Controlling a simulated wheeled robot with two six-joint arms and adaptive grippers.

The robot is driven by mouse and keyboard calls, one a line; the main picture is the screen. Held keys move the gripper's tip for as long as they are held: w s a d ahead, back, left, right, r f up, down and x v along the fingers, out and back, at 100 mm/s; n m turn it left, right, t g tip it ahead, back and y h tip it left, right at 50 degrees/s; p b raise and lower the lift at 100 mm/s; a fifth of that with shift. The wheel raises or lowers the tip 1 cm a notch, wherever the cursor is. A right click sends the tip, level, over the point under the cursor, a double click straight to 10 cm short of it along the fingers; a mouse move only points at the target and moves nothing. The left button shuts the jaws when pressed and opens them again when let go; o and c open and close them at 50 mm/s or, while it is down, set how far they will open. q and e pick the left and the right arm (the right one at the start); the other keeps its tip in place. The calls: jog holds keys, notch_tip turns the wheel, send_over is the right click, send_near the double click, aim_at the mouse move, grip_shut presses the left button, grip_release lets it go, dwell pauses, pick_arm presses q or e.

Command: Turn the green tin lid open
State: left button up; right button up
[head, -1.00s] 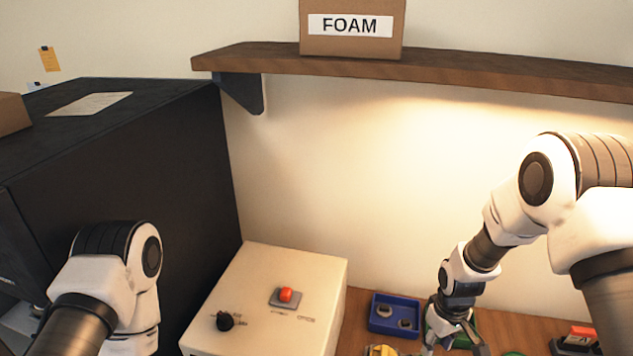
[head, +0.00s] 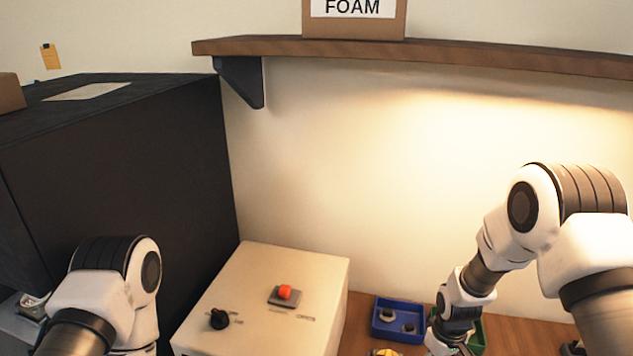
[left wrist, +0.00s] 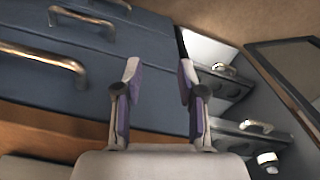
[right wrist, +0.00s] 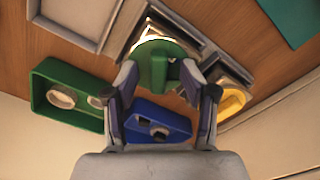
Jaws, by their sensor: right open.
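The green tin lid (right wrist: 165,50) shows in the right wrist view as a round green disc with a raised grip bar across it. My right gripper (right wrist: 160,82) is open, one finger on each side of the bar's near end. I cannot tell whether the fingers touch it. The tin's body under the lid is mostly hidden. In the head view my right arm reaches down to the bench and its fingertips are out of sight. My left gripper (left wrist: 158,80) is open and empty in front of blue drawers (left wrist: 100,60).
A blue tray (head: 397,320) and a green tray (right wrist: 68,95) holding small round parts lie near the lid. A white box with a red button (head: 285,292) stands left of the trays. A wooden shelf (head: 450,58) hangs above.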

jog(key=shift+o, duration=1)
jog(key=shift+s+f, duration=0.1)
jog(key=shift+f, duration=0.35)
